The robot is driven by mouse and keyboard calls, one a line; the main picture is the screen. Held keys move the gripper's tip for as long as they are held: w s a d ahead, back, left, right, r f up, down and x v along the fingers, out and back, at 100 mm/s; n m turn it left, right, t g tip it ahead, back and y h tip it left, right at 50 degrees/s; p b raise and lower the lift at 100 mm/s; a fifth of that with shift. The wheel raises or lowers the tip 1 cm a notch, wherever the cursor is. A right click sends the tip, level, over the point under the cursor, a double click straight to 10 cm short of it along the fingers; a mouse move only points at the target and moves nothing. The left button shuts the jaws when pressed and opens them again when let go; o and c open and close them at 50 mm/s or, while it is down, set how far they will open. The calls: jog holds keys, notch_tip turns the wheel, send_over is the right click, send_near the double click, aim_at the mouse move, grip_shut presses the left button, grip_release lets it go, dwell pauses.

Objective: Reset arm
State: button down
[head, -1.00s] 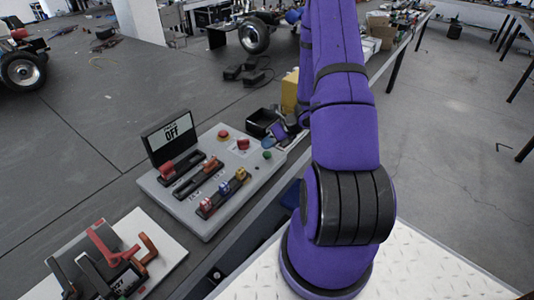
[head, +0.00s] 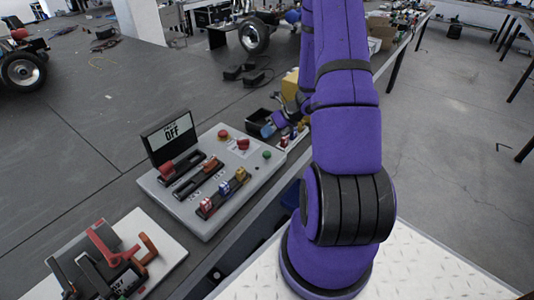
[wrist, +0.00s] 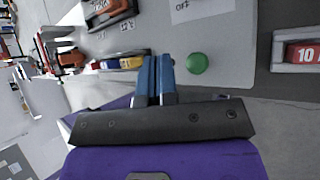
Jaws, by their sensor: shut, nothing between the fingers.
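My arm (head: 345,135) is purple with black bands and rises from its base at the right of the head view. My gripper (head: 268,131) is partly hidden behind the arm, beyond the far right end of the grey control panel (head: 165,190). In the wrist view my gripper (wrist: 154,60) has two blue fingers, close together with nothing between them. Their tips point at the panel's grey face, beside a green button (wrist: 197,63). I cannot tell whether they touch it.
A plate with red-handled levers (head: 118,262) is nearer.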

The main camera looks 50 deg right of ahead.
dwell(0.7)
jog(key=s+a+r+n+g, duration=0.1)
jog(key=a+r+n+g, duration=0.1)
jog(key=a+r+n, duration=0.8)
jog(key=s+a+r+n+g, duration=0.1)
jog(key=a+r+n+g, duration=0.1)
jog(key=a+r+n, duration=0.8)
jog(key=s+a+r+n+t+h, duration=0.2)
jog(key=s+r+n+h, duration=0.4)
jog(key=s+r+n, duration=1)
jog(key=shift+s+a+r+t, duration=0.3)
jog(key=shift+s+a+r, duration=0.3)
jog(key=shift+a, duration=0.25)
